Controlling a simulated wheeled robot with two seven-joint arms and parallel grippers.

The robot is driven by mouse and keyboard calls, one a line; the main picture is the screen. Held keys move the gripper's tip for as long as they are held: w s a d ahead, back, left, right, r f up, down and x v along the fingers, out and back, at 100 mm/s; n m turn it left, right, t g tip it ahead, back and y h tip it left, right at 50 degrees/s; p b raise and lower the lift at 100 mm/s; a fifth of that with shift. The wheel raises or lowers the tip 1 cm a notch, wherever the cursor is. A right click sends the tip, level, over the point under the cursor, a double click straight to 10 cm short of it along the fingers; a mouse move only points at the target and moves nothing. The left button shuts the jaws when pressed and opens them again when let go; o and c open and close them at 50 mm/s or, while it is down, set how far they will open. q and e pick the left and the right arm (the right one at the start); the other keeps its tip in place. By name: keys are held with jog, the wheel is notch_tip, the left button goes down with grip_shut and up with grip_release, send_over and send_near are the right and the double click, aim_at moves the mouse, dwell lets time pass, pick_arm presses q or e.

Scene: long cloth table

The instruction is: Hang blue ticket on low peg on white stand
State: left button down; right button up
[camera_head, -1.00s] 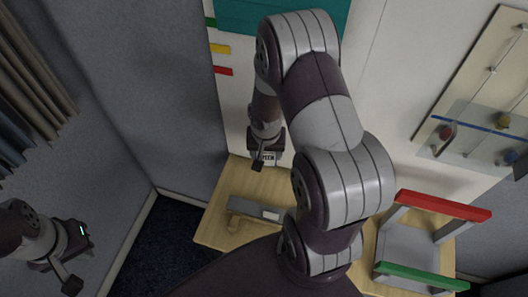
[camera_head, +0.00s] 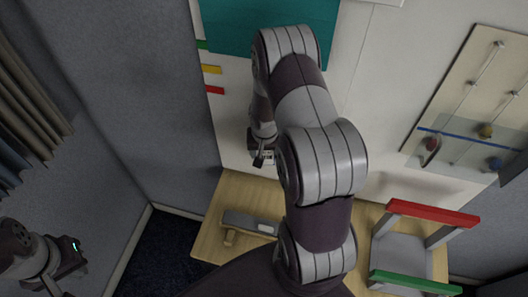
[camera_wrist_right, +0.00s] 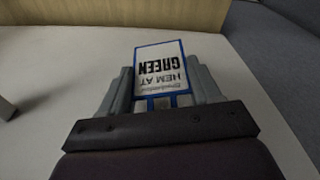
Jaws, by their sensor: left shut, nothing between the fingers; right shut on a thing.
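The ticket, a white card with a blue border reading "HEM AT GREEN", shows in the right wrist view (camera_wrist_right: 160,68). My right gripper (camera_wrist_right: 161,84) is shut on it, with a grey finger on either side. In the head view my right gripper (camera_head: 262,157) is before the white panel, just beyond the table's far edge, and the ticket there is tiny. My left gripper (camera_head: 58,291) is at the lower left, shut and empty, partly cut off by the frame. I cannot make out a white stand or a low peg for certain.
A wooden table (camera_head: 212,232) carries a grey block-like thing (camera_head: 250,222). At right is a grey frame with a red bar (camera_head: 432,213) and a green bar (camera_head: 415,282). The white panel (camera_head: 232,125) bears green, yellow and red strips (camera_head: 214,90). A board with beads (camera_head: 468,90) hangs at right.

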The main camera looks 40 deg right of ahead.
jog(key=shift+d, duration=0.1)
dwell(0.3)
jog(key=o, duration=1.2)
jog(key=shift+c, duration=0.2)
notch_tip(320, 180, up, 11)
jog(key=s+a+b, duration=0.1)
jog(key=b, duration=0.2)
jog(key=s+a+f+n+b, duration=0.1)
jog(key=s+a+n+b, duration=0.2)
jog(key=a, duration=0.4)
jog(key=s+a+f+n+y+b, duration=0.1)
jog(key=s+a+f+n+b, duration=0.1)
jog(key=a, duration=0.5)
jog(key=s+n+b, duration=0.1)
jog(key=s+n, duration=0.1)
jog(key=s, duration=0.1)
jog(key=shift+s+a+f, duration=0.2)
jog(key=shift+s+f, duration=0.1)
jog(key=shift+s, duration=0.1)
